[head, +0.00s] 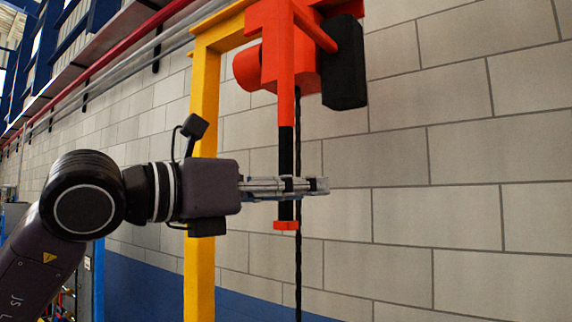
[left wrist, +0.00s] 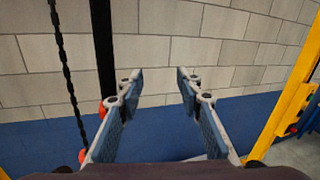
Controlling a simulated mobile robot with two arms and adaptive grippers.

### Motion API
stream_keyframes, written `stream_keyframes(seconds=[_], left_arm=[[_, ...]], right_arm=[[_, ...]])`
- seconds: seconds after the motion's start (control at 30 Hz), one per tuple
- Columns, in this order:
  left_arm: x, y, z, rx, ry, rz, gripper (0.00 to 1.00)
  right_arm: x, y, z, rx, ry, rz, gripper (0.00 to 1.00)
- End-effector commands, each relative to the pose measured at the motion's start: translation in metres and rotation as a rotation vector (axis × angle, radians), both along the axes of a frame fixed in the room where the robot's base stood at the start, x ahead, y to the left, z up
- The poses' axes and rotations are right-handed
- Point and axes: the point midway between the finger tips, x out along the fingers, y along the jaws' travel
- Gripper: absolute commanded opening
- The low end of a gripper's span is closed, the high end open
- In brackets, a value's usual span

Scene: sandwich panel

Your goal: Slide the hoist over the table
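The hoist (head: 290,45) is an orange-red body with a black box on its right side, hanging at the top of the head view. A handle bar (head: 286,150), orange above and black below, hangs from it and ends in a red tip (head: 286,225). My left gripper (head: 318,186) reaches across the bar's lower part in the head view and partly hides it. In the left wrist view the gripper (left wrist: 159,80) is open with nothing between its fingers. The black bar (left wrist: 104,45) stands left of them, partly behind the left finger. No table shows. My right gripper is out of view.
A black chain (head: 298,255) hangs beside the bar and also shows in the left wrist view (left wrist: 65,70). A yellow post (head: 203,120) stands behind my left arm. A block wall (head: 450,150) with a blue lower band fills the background. Red and grey pipes run along the upper left.

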Motion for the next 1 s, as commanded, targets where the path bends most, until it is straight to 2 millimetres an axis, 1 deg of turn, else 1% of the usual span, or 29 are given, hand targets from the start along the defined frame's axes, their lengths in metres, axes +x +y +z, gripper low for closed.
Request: stream_keyframes(seconds=[0.03, 0.1, 0.2, 0.33, 0.43, 0.7, 0.8, 1.0], left_arm=[[0.004, 0.014, 0.013, 0.032, -0.021, 0.072, 0.33], [0.010, 0.031, 0.024, 0.065, -0.036, 0.156, 0.33], [0.014, 0.050, 0.037, 0.090, -0.048, 0.245, 0.33], [0.019, 0.061, 0.045, 0.105, -0.051, 0.299, 0.33], [0.027, 0.057, 0.047, 0.107, -0.049, 0.306, 0.33], [0.062, 0.030, 0.048, 0.106, -0.050, 0.303, 0.33], [0.072, 0.024, 0.048, 0.105, -0.049, 0.303, 0.33], [0.080, 0.017, 0.045, 0.105, -0.052, 0.302, 0.33]], right_arm=[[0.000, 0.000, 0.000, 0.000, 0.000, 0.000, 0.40], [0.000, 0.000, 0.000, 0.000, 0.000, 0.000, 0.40], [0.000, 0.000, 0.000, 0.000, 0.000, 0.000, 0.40], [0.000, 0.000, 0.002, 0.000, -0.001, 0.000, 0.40], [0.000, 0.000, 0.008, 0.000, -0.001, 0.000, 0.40], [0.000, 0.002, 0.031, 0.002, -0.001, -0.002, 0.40], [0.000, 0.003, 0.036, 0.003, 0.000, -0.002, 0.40], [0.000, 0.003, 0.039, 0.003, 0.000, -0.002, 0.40]])
